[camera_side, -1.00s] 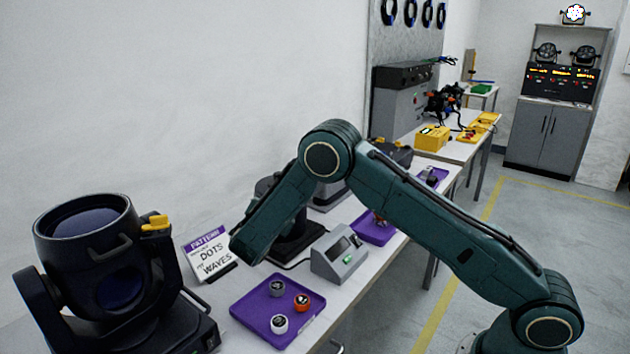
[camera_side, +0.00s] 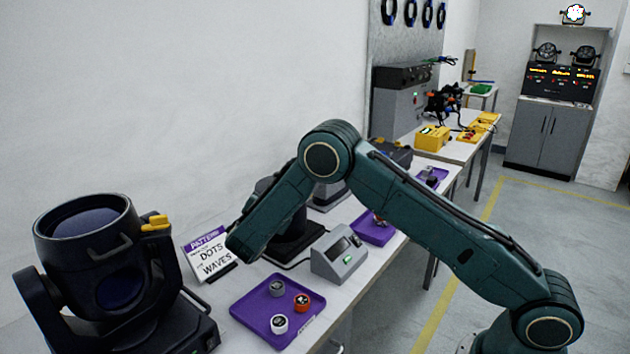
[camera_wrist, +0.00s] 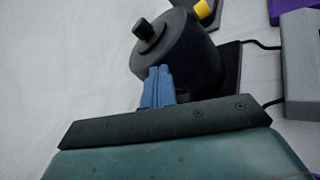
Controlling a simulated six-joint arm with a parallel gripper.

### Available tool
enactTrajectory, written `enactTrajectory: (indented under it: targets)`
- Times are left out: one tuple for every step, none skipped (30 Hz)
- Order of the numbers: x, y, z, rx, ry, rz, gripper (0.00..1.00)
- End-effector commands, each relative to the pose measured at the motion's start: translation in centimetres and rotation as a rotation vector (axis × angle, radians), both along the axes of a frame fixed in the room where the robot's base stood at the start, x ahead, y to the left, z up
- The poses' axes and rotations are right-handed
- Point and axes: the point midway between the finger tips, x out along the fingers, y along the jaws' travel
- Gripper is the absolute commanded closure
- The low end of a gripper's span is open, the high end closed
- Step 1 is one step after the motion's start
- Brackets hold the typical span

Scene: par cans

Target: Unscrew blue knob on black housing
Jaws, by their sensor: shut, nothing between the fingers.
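A black rounded housing (camera_wrist: 190,50) stands just beyond my gripper (camera_wrist: 158,70) in the wrist view. A short knob (camera_wrist: 148,34) sticks out of its near face at upper left; it looks black, and I see no clearly blue knob. The gripper's blue fingers are shut together with nothing between them. They overlap the lower part of the housing in the picture; I cannot tell whether they touch it. In the side view my arm covers much of the black housing (camera_side: 298,236), and my fingers are hidden.
A purple tray (camera_side: 250,309) holds several small round caps. A sign (camera_side: 210,253) leans near the wall. A large black lamp (camera_side: 85,240) stands at left. A cable (camera_wrist: 262,45) runs right from the housing.

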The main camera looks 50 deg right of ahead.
Motion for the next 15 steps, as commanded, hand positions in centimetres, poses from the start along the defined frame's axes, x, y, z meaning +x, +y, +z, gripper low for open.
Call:
enactTrajectory:
  targets:
    - [0.2, 0.26, -0.07, 0.004, 0.0, 0.006, 1.0]
    - [0.25, 0.29, -0.04, 0.004, 0.0, 0.006, 1.0]
    - [0.32, 0.33, 0.0, 0.003, 0.001, 0.006, 1.0]
    - [0.37, 0.36, 0.02, 0.003, 0.001, 0.006, 1.0]
    - [0.43, 0.38, 0.04, 0.003, 0.001, 0.006, 1.0]
    - [0.5, 0.42, 0.07, 0.003, 0.001, 0.006, 1.0]
    - [0.55, 0.45, 0.09, 0.004, 0.001, 0.007, 1.0]
    - [0.6, 0.48, 0.1, 0.004, 0.001, 0.007, 1.0]
    - [0.65, 0.51, 0.11, 0.004, 0.002, 0.007, 1.0]
    - [0.69, 0.53, 0.11, 0.004, 0.002, 0.007, 1.0]
    - [0.73, 0.55, 0.11, 0.004, 0.002, 0.007, 1.0]
    - [0.78, 0.57, 0.11, 0.004, 0.002, 0.006, 1.0]
    - [0.8, 0.59, 0.11, 0.004, 0.002, 0.006, 1.0]
    - [0.84, 0.6, 0.11, 0.004, 0.002, 0.006, 1.0]
    - [0.87, 0.61, 0.1, 0.004, 0.002, 0.006, 1.0]
